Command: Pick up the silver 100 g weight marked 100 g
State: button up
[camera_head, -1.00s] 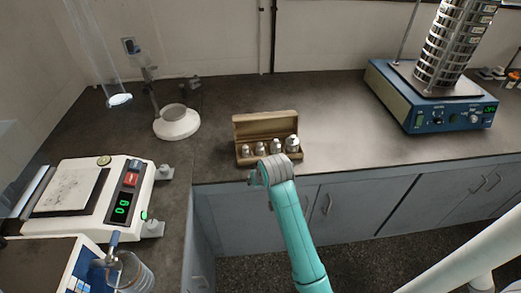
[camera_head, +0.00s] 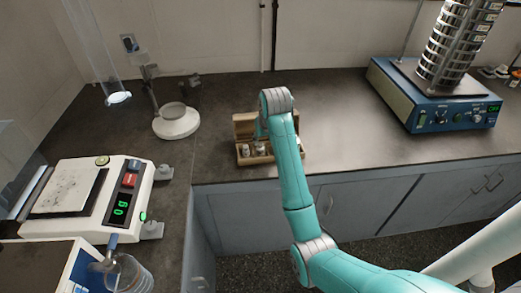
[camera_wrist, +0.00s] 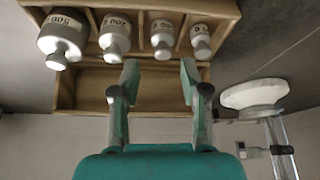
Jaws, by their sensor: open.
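In the wrist view a row of silver weights sits in a wooden box. The third from the left, whose marking is hard to read but looks like 100 g (camera_wrist: 163,32), stands in its own compartment. My gripper (camera_wrist: 160,75) is open and empty, its two fingers apart just below that weight in the picture, roughly in line with it and not around it. In the head view the box (camera_head: 243,161) stands near the counter's front edge, and my arm hides its right part and most of my gripper.
Larger weights marked 500 (camera_wrist: 62,36) and 200 (camera_wrist: 115,32) stand to the left, a smaller one (camera_wrist: 200,38) to the right. Wooden dividers separate them. A balance (camera_head: 75,190) is at left, a round white stand (camera_head: 177,122) behind, the sieve shaker (camera_head: 440,105) at right.

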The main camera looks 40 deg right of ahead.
aim_at(261, 144)
jog(key=shift+x, duration=3)
jog(key=shift+a, duration=0.15)
grip_shut()
